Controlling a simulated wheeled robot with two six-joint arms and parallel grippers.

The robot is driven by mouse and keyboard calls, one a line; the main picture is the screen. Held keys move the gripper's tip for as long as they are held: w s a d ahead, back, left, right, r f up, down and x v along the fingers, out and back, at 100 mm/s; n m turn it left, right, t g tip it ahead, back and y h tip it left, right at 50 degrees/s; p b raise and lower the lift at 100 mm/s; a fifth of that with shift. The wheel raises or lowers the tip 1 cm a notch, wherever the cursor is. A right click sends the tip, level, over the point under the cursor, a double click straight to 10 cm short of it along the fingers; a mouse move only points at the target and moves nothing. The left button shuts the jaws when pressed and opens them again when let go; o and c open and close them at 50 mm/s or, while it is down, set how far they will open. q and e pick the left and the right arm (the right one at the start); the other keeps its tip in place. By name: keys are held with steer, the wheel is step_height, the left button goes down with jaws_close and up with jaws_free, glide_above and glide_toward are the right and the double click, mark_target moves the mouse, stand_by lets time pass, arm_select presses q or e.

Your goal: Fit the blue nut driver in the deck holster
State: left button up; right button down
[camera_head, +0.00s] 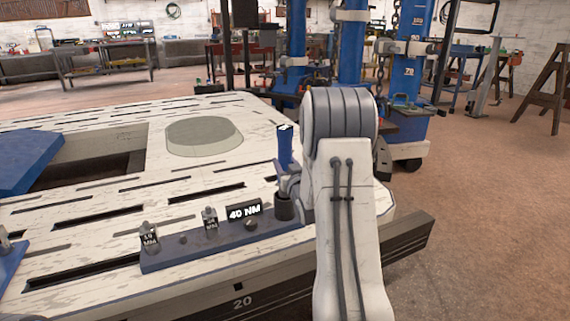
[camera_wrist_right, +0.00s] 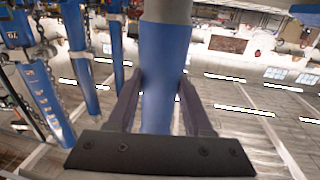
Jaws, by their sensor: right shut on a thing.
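The blue nut driver (camera_head: 285,148) stands close to upright near the right end of the deck, its blue handle uppermost. My right gripper (camera_head: 288,185) is shut on it below the top of the handle. In the right wrist view the handle (camera_wrist_right: 160,65) lies between the two dark fingers (camera_wrist_right: 158,88). A dark round cup, which looks like the deck holster (camera_head: 284,208), sits directly below the gripper at the end of a blue rail. The driver's lower end is hidden, so I cannot tell whether it is inside the cup. My left gripper is not in view.
The blue rail (camera_head: 185,254) carries a "40 NM" label (camera_head: 244,211) and two labelled metal sockets (camera_head: 150,238) (camera_head: 210,221). The pale slotted deck (camera_head: 90,205) has a round disc (camera_head: 203,137) and a rectangular opening. Blue posts (camera_head: 350,50) with chains stand behind my right arm.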

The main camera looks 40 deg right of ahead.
steer(key=shift+f+b, duration=3.5)
steer(key=shift+f, duration=0.45)
steer(key=shift+c, duration=1.1)
jaws_free()
steer(key=shift+f, duration=0.2)
steer(key=p+v, duration=0.3)
steer(key=v, duration=0.7)
steer(key=shift+s, duration=0.2)
steer(key=shift+a+r, duration=0.1)
